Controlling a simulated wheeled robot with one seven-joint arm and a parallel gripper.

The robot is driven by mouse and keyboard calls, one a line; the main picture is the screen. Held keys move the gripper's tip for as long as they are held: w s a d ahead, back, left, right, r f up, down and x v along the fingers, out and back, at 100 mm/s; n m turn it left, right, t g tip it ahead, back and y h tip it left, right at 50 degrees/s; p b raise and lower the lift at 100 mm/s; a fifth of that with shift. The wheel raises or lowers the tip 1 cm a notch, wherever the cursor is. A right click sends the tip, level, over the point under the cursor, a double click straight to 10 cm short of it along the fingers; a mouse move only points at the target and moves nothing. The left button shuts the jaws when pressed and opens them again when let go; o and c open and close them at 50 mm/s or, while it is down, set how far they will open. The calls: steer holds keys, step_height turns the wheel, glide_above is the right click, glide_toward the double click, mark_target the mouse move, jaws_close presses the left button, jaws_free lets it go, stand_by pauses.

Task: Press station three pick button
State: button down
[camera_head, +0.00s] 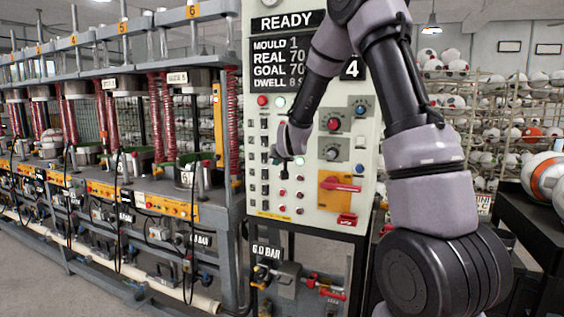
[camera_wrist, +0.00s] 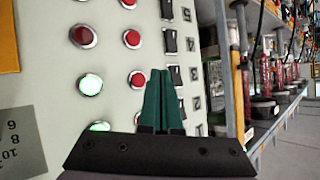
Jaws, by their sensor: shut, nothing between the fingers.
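The pale control panel (camera_head: 312,125) stands in front of me, with rows of black rocker switches and round buttons. My gripper (camera_head: 284,158) is at the panel's lower middle, its fingers shut and empty. In the wrist view the dark green fingertips (camera_wrist: 160,73) point at the panel between a red button (camera_wrist: 137,78) and a rocker switch (camera_wrist: 175,75). Another column holds a red button (camera_wrist: 83,36) and a lit green button (camera_wrist: 90,84). A second green glow (camera_wrist: 98,127) is partly hidden behind my gripper. The row numbers are too small to read surely; contact with the panel cannot be told.
An orange plate with a red handle (camera_head: 341,187) is on the panel to the right of my gripper. A row of press stations (camera_head: 120,180) runs along the left. Racks of balls (camera_head: 490,110) stand behind at right, and a dark table (camera_head: 520,215) is at the right edge.

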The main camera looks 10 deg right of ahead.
steer(key=shift+w+d, duration=0.75)
steer(key=shift+w, duration=0.3)
stand_by(1.4)
steer(key=shift+w+d, duration=0.25)
steer(key=shift+w, duration=0.1)
steer(key=shift+w+d, duration=0.25)
stand_by(0.6)
steer(key=shift+a, duration=0.1)
steer(key=shift+s+a, duration=0.4)
steer(key=shift+s, duration=0.25)
steer(key=s+a, duration=0.1)
steer(key=s, duration=0.1)
steer(key=s+a, duration=0.2)
stand_by(0.5)
